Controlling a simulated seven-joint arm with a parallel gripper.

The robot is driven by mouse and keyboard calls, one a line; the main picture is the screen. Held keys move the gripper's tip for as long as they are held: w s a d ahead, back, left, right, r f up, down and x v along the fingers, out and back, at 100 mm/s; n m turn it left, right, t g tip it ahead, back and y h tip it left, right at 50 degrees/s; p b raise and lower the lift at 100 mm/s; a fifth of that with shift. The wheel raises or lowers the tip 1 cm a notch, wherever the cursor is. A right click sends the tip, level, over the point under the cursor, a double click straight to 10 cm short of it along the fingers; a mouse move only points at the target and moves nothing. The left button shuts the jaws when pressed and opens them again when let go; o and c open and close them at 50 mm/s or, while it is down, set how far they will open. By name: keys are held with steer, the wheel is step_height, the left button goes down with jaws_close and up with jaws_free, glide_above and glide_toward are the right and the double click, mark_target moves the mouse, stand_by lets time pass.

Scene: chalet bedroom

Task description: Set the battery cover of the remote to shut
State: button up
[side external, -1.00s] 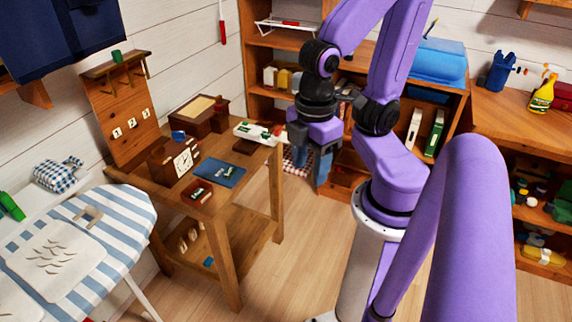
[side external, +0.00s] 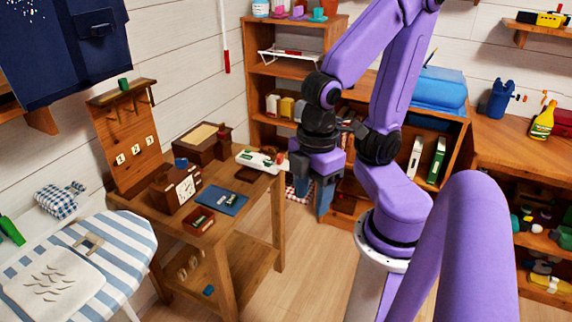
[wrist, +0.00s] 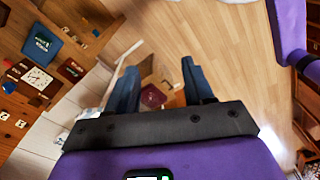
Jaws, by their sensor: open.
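A long white object (side external: 260,161) with green and red details lies at the right end of the wooden table in the side view. It may be the remote, but it is too small to be sure, and I cannot make out a battery cover or its position. My gripper (side external: 315,188) hangs in the air just right of that table end, fingers pointing down, apart from the white object. In the wrist view my gripper (wrist: 160,85) is open, with its two blue fingers wide apart and nothing held between them.
The table (side external: 238,217) also holds a clock (side external: 184,188), a blue book (side external: 222,201), a small red box (side external: 199,221) and a dark flat item (side external: 249,174). A striped ironing board (side external: 125,238) stands at left. A wooden bookcase (side external: 292,84) rises behind. Bare floor (side external: 312,258) lies right of the table.

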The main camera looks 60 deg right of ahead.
stand_by(0.3)
steer(key=shift+c, duration=0.7)
steer(key=w+m, duration=0.8)
steer(key=w, duration=0.4)
steer(key=w+d+m, duration=0.8)
steer(key=w+d, duration=0.2)
steer(key=w, duration=0.3)
steer(key=m, duration=1.5)
glide_above(280, 156)
step_height(280, 156, down, 8)
steer(key=shift+n, duration=0.3)
step_height(280, 156, down, 16)
steer(key=shift+d+f, duration=0.1)
steer(key=shift+f, duration=0.1)
